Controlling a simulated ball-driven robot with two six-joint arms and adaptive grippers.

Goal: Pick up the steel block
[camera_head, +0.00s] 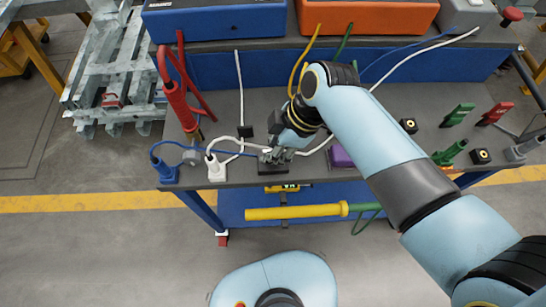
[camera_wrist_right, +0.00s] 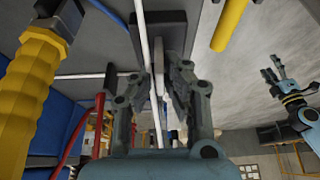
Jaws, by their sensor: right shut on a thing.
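My right gripper (camera_head: 275,154) is low at the front edge of the grey bench (camera_head: 240,105). In the right wrist view its two fingers (camera_wrist_right: 160,90) are closed on a thin light-grey upright part, which I take to be part of the steel block. A dark, flat rectangular piece (camera_wrist_right: 170,32) lies just beyond the fingertips, and its dark edge shows under the gripper in the head view (camera_head: 273,169). The fingers hide much of it, and I cannot tell if it touches the bench. My left gripper (camera_wrist_right: 287,88) shows only at the right of the wrist view, fingers spread and empty.
White and blue cables run close to the right gripper. A white plug (camera_head: 216,170) and blue plug (camera_head: 167,172) stand at the front left edge. A red-handled tool (camera_head: 180,105) is at left. A purple block (camera_head: 341,157) is beside the arm. A yellow bar (camera_head: 295,212) lies below.

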